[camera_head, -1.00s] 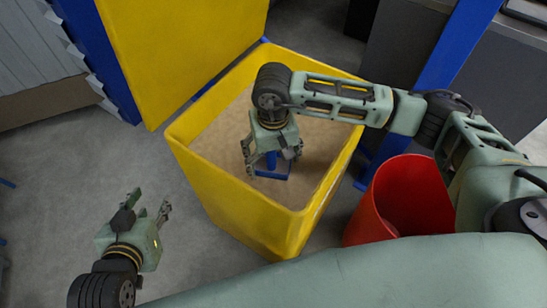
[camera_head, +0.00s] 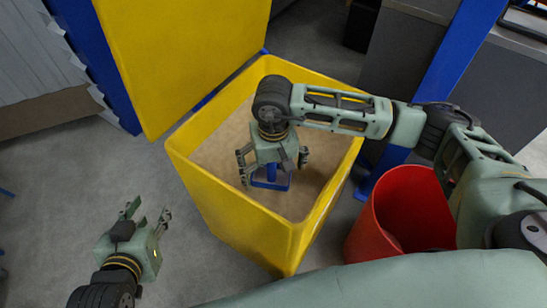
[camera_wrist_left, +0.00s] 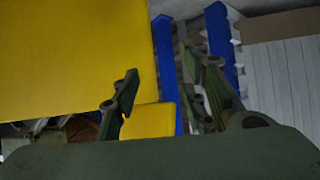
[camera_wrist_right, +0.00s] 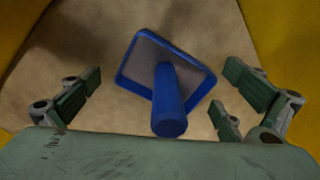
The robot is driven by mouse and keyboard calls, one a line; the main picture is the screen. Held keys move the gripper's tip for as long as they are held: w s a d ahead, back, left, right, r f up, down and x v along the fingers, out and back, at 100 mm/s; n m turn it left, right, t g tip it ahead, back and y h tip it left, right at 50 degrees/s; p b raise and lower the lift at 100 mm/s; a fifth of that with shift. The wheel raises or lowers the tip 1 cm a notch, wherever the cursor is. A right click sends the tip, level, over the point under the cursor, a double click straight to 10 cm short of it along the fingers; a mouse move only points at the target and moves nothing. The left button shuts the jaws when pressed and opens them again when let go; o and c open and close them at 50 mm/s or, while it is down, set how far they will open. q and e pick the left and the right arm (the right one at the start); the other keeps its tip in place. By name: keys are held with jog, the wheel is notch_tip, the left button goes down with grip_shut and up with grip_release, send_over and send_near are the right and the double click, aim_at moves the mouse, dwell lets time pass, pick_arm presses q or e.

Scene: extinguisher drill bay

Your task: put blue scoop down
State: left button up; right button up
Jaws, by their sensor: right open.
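The blue scoop (camera_head: 272,183) rests on the sand (camera_head: 225,150) inside the yellow bin (camera_head: 232,222). In the right wrist view the blue scoop (camera_wrist_right: 168,110) shows its square tray and its handle, which points up toward the camera. My right gripper (camera_head: 272,172) is above the scoop inside the bin. Its fingers are spread wide on both sides of the handle, apart from it, and hold nothing. My left gripper (camera_head: 150,215) is outside the bin at the lower left. Its fingers are apart and empty.
The bin's yellow lid (camera_head: 185,50) stands open at the back left. A red bucket (camera_head: 405,215) is right of the bin. A blue post (camera_head: 445,75) rises behind it. Grey floor (camera_head: 60,200) is clear at left.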

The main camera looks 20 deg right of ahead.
notch_tip(320, 180, up, 11)
jog(key=shift+r+p, duration=0.2)
jog(key=shift+p, duration=0.95)
pick_arm(q)
jog(key=s+a+f+g+y, duration=0.1)
jog(key=s+a+f+g, duration=0.1)
jog(key=s, duration=0.4)
jog(key=s+a+f+g, duration=0.2)
jog(key=s+f+g, duration=0.2)
jog(key=s, duration=0.1)
jog(key=shift+s+f+g+y, duration=0.35)
jog(key=shift+g+y, duration=0.05)
pick_arm(e)
jog(key=shift+r, duration=0.35)
